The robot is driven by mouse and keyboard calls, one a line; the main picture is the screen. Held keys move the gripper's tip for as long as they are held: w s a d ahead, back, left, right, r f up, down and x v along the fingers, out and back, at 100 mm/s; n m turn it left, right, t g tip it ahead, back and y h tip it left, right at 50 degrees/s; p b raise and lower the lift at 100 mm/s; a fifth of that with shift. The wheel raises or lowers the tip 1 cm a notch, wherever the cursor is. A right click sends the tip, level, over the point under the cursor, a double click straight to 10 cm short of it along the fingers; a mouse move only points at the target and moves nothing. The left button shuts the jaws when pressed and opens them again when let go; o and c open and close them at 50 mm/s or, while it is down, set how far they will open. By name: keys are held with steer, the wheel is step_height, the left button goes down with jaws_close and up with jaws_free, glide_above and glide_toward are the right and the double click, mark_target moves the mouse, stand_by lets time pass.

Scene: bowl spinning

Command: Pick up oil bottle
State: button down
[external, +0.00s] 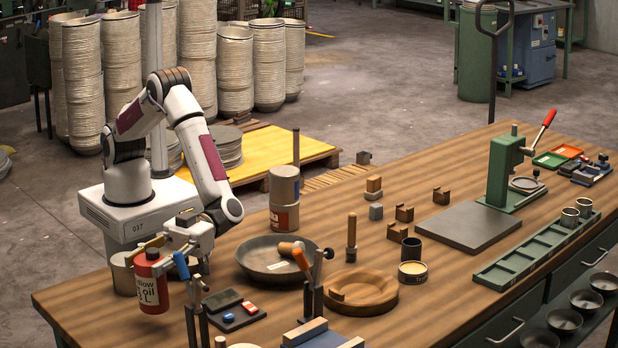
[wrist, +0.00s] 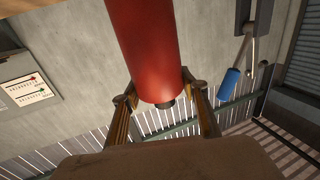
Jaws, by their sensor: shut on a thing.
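A clamp with a blue handle (external: 181,266) stands close right of the bottle. A metal pan (external: 262,276), a wooden bowl (external: 378,292) and a tall canister (external: 284,190) are further right. A green tray (external: 515,262) lies along the right edge.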

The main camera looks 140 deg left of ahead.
steer(key=shift+r, duration=2.5)
